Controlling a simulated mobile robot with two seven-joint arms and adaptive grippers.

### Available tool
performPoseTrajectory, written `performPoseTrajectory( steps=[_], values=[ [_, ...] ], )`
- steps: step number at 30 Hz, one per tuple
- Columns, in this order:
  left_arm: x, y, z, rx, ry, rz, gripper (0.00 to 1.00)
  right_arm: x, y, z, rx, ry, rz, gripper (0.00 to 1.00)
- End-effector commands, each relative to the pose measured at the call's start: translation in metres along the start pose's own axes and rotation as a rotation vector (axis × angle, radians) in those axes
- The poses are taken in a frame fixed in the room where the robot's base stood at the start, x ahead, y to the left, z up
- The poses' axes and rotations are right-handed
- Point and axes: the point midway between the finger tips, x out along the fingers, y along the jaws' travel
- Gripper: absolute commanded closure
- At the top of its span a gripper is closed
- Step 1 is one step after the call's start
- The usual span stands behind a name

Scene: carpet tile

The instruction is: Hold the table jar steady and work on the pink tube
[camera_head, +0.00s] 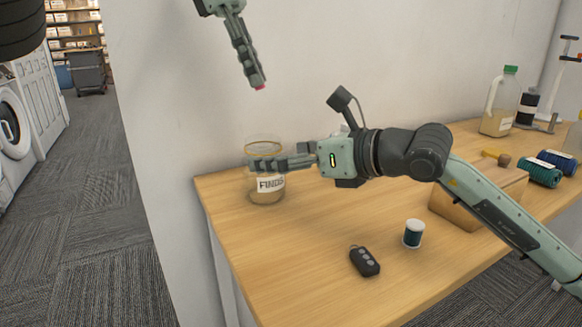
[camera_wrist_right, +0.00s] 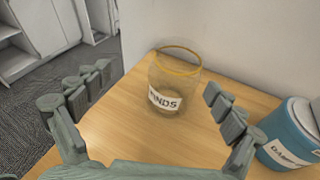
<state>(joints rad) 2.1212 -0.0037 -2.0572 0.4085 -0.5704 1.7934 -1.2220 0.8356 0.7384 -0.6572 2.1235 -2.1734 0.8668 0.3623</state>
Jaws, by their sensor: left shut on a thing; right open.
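The table jar (camera_head: 265,188) is clear glass with a tan rim and a label reading "FINDS". It stands upright at the left back corner of the wooden table (camera_head: 310,240), and also shows in the right wrist view (camera_wrist_right: 178,75). My right gripper (camera_head: 252,163) is open, its fingers level with the jar's upper part. In the wrist view the jar stands ahead, between the open fingers; no contact is clear. My left gripper (camera_head: 257,84) is high above the jar, shut on the pink tube (camera_head: 260,87). Only a small pink end shows; the fingers hide the rest.
A black key fob (camera_head: 364,261) and a white-and-green spool (camera_head: 413,234) lie in front of my right arm. A wooden box (camera_head: 455,211), green cord rolls (camera_head: 540,173) and a jug (camera_head: 500,103) are rightward. The wall is close behind.

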Motion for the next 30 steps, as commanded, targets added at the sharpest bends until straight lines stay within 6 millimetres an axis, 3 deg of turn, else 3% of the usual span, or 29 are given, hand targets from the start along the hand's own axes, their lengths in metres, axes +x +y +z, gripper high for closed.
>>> performPoseTrajectory(
  steps=[3, 8, 24, 30],
  values=[
    [0.0, 0.0, 0.0, 0.0, 0.0, 0.0, 0.96, 0.003, -0.015, -0.019, -0.05, 0.076, -0.08, 0.05],
    [0.0, 0.0, 0.0, 0.0, 0.0, 0.0, 0.96, 0.01, -0.023, -0.028, -0.065, 0.105, -0.116, 0.05],
    [0.0, 0.0, 0.0, 0.0, 0.0, 0.0, 0.96, 0.101, -0.032, -0.036, -0.064, 0.104, -0.112, 0.05],
    [0.0, 0.0, 0.0, 0.0, 0.0, 0.0, 0.96, 0.119, -0.034, -0.038, -0.064, 0.104, -0.112, 0.05]
  ],
)
